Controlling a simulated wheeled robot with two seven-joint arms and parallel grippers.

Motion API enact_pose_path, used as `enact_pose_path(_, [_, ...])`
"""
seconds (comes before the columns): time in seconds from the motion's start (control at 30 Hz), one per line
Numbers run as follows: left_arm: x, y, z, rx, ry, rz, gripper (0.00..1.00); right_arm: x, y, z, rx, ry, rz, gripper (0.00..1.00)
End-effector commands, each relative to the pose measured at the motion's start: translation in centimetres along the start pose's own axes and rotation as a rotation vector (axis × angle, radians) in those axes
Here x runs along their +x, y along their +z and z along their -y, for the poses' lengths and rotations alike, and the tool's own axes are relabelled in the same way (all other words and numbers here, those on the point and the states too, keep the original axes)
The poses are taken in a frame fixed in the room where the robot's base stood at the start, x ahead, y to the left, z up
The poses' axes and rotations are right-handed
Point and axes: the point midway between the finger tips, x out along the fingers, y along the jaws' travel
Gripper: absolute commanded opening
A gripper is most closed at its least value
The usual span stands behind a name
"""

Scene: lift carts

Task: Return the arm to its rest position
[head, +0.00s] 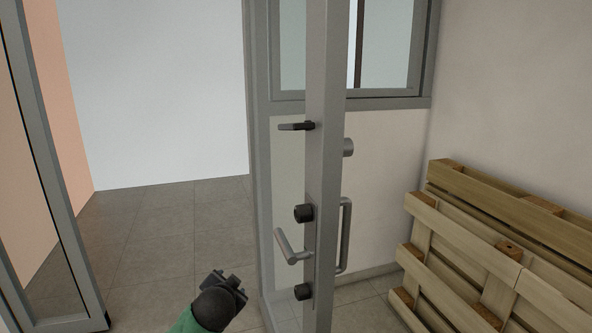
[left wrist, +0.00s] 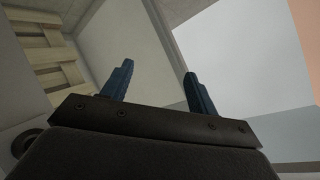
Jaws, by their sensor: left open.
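My left gripper (head: 225,280) shows at the bottom of the head view, dark, at the end of a green arm part. It is over the tiled floor, left of the door's edge and apart from the lever handle (head: 290,247). In the left wrist view its two blue fingers (left wrist: 156,88) are spread with nothing between them. The grey-framed door (head: 325,150) stands edge-on in the middle of the head view. My right gripper is not in view.
Wooden pallets (head: 465,235) lean against the wall at the right; they also show in the left wrist view (left wrist: 45,55). Another grey-framed panel (head: 45,160) stands at the left. The tiled floor (head: 165,230) between it and the door is clear.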

Motion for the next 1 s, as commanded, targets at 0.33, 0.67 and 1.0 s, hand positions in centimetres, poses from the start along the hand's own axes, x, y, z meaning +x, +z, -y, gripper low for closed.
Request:
enact_pose_path(0.33, [-7.8,9.1,-8.4,-0.179,0.228,0.267,0.59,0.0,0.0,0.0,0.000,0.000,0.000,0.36])
enact_pose_path(0.67, [-13.8,15.4,-14.4,-0.334,0.366,0.374,0.59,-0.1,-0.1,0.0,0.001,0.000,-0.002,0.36])
enact_pose_path(1.0, [-19.4,23.2,-20.7,-0.464,0.456,0.535,0.59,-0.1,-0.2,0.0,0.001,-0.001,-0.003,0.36])
